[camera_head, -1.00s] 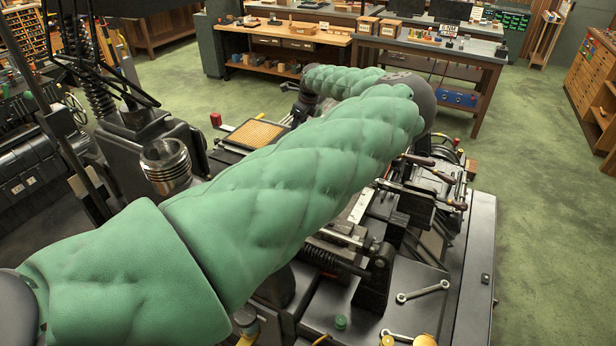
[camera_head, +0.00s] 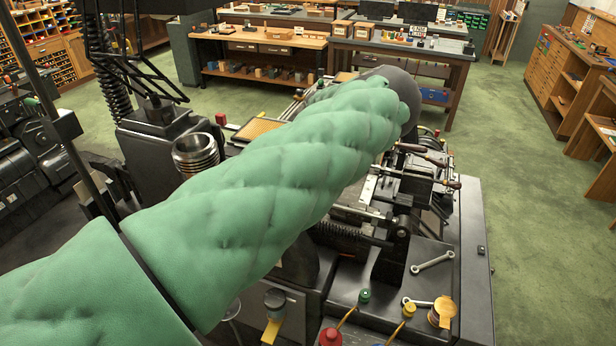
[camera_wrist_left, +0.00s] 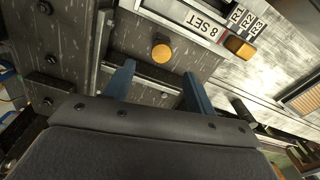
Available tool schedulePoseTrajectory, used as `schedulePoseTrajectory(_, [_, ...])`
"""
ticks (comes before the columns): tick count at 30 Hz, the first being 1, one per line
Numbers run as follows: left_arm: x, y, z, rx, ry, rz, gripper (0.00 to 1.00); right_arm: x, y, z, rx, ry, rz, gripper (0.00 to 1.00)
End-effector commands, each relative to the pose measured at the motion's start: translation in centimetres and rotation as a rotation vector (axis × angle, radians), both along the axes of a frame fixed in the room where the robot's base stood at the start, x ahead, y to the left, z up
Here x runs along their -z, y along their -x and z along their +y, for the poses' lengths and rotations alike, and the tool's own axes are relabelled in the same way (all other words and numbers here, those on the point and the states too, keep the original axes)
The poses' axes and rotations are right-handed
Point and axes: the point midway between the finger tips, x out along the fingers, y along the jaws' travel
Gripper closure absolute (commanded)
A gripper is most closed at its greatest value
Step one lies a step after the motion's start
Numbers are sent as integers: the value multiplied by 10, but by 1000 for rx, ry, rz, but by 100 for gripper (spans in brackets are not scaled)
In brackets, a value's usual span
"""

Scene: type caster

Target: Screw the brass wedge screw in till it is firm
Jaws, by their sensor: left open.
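A round brass-coloured head (camera_wrist_left: 162,52), which looks like the wedge screw, sits on a dark scratched metal face in the left wrist view. My left gripper (camera_wrist_left: 159,70) is open, its two blue-grey fingers pointing toward that face on either side below the brass head. The space between the fingers holds nothing; I cannot tell whether the fingertips touch the face. In the head view my green padded left arm crosses the machine (camera_head: 400,215) and hides its gripper and the screw. My right gripper is in neither view.
A threaded metal cylinder (camera_head: 195,155) stands left of my arm. The green floor at right is clear.

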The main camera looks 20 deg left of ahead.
Motion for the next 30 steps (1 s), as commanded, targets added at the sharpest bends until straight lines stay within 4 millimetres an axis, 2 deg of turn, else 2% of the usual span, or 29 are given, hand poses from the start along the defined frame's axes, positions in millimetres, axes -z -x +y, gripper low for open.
schedulePoseTrajectory(9, [26,1,0,2,-2,3,45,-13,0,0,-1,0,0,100])
schedulePoseTrajectory(21, [65,1,0,1,-1,3,45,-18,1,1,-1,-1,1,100])
schedulePoseTrajectory(30, [76,0,0,1,-1,1,45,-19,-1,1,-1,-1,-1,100])
